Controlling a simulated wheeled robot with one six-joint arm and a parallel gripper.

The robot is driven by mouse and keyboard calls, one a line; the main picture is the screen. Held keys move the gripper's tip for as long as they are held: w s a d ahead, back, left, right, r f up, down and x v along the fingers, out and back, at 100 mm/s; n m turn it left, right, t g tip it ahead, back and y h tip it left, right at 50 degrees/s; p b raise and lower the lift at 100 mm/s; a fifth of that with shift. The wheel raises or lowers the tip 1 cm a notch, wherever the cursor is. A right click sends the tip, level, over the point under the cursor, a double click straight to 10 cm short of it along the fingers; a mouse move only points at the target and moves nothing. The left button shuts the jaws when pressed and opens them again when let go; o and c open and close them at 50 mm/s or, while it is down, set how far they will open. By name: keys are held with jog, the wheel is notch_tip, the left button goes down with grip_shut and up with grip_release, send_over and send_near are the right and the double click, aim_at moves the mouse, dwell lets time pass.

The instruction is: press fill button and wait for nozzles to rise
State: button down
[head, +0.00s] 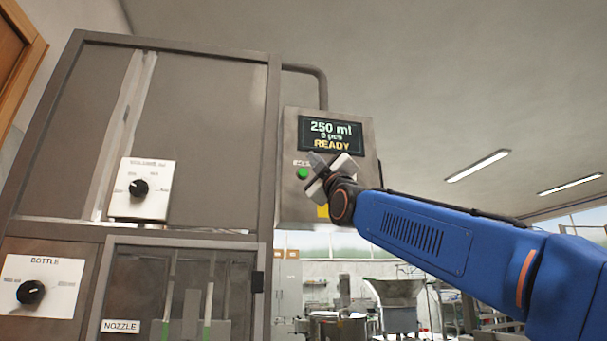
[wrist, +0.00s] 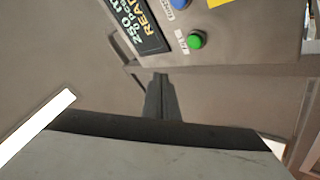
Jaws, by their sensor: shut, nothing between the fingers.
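The control box (head: 293,125) hangs beside the cabinet. Its display (head: 332,136) reads 250 ml and READY, with a small pieces line between. A green button (head: 303,173) sits below the display; its label is too small to read surely. It also shows in the wrist view (wrist: 196,41). My gripper (head: 314,158) is shut and empty, its tips near the box just right of and above the green button in the head view. In the wrist view the fingertips (wrist: 161,77) appear apart from the button. Upright rods (head: 208,300), perhaps nozzles, show behind the cabinet window.
The grey cabinet (head: 190,80) fills the left, with a volume dial (head: 139,188), a bottle dial (head: 31,291) and a NOZZLE label (head: 120,326). A blue button (wrist: 180,3) is near the green one in the wrist view. Steel equipment (head: 395,300) stands behind.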

aim_at(306, 173)
jog(key=shift+w+a, duration=0.35)
jog(key=shift+w, duration=0.95)
jog(key=shift+w+a, duration=0.4)
jog(key=shift+w, duration=0.85)
jog(key=shift+w+a, duration=0.35)
jog(key=shift+w, duration=0.95)
jog(key=shift+w, duration=0.15)
jog(key=shift+w+a, duration=0.15)
jog(key=shift+w, duration=0.15)
jog(key=shift+w+a, duration=0.1)
jog(key=shift+w, duration=0.3)
jog(key=shift+s+d, duration=0.25)
jog(key=shift+s, duration=0.55)
jog(key=shift+s, duration=0.1)
jog(key=shift+s+d, duration=0.2)
jog(key=shift+s, duration=0.6)
jog(key=shift+s+d, duration=0.25)
jog(key=shift+s, duration=0.5)
jog(key=shift+s+d, duration=0.2)
jog(key=shift+s, duration=0.6)
